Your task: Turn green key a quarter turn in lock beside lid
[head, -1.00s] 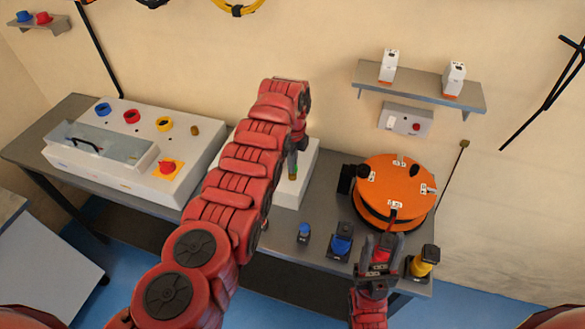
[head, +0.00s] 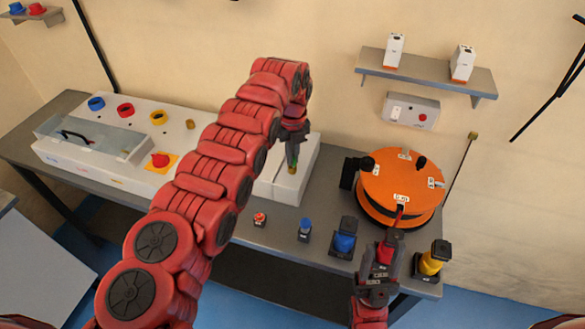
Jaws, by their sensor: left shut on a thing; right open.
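My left gripper (head: 294,140) is shut and points down over the white box (head: 303,173) in the middle of the bench. At its fingertips is a small green and brass thing, which looks like the green key (head: 292,167). The fingers hide most of it, and I cannot tell how far it sits in a lock or which way it is turned. A small brass cylinder (head: 190,124) stands on the white machine (head: 112,165), near its clear lid (head: 100,138). My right gripper (head: 380,262) is open, around or just over a red plug (head: 386,250) at the bench front.
An orange reel (head: 385,185) stands at the right. Blue plug (head: 344,238) and yellow plug (head: 432,258) flank my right gripper. A small blue knob (head: 305,228) and red button (head: 260,218) sit near the front edge. A shelf (head: 430,75) hangs behind.

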